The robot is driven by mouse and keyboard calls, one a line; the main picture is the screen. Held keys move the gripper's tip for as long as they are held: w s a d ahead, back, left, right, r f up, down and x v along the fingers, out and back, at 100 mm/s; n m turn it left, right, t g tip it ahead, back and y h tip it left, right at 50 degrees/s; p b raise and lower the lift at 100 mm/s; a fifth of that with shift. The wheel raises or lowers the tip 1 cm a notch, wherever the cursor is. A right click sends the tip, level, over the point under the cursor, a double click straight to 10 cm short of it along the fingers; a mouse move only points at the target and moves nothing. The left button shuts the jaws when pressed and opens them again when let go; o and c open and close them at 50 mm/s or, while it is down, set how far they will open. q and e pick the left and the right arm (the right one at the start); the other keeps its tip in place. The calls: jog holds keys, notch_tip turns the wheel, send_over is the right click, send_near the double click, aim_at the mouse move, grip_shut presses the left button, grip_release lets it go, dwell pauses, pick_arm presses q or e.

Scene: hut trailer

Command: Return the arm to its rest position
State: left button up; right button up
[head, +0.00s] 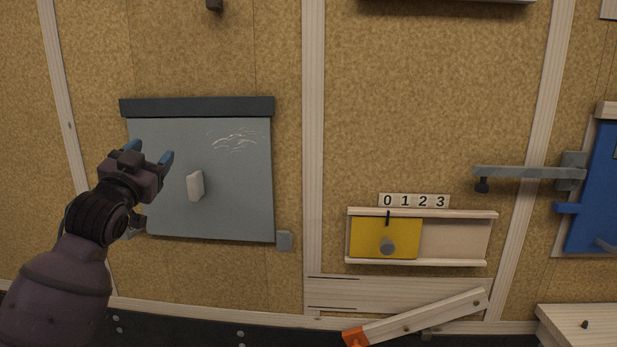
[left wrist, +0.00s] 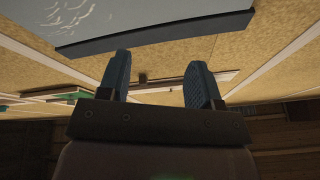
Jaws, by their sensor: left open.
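My left gripper (head: 152,154) is in front of the left part of a grey panel (head: 240,190) on the wall in the head view. Its two blue fingers are apart with nothing between them. They also show spread and empty in the left wrist view (left wrist: 165,82), where the grey panel (left wrist: 170,20) is at the top. The gripper is left of the white handle (head: 195,186) on the panel and apart from it. My left forearm comes up from the lower left. My right gripper is in neither view.
A yellow sliding panel (head: 365,238) with a grey knob sits in a wooden frame under the digits plate (head: 414,201). A grey latch arm (head: 525,172) and a blue door (head: 595,190) are at the right. A wooden lever (head: 425,318) with an orange end is below. A grey block (head: 284,240) sits beside the panel.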

pick_arm(q)
jog(key=s+d+f+n+g, duration=0.1)
jog(key=s+f, duration=0.3)
jog(key=f, duration=0.7)
jog(key=s+d+f+g, duration=0.15)
jog(key=s+f, duration=0.25)
jog(key=f, duration=0.7)
jog(key=s+f+n+g, duration=0.1)
jog(key=s+f+g, duration=0.15)
jog(key=f, duration=0.75)
jog(key=s+f+n+g+y, duration=0.2)
jog(key=s+f+g, duration=0.3)
jog(key=s+f, duration=1.7)
jog(key=shift+s+n+y, duration=0.3)
jog(key=shift+s+n, duration=0.1)
jog(key=shift+s, duration=0.75)
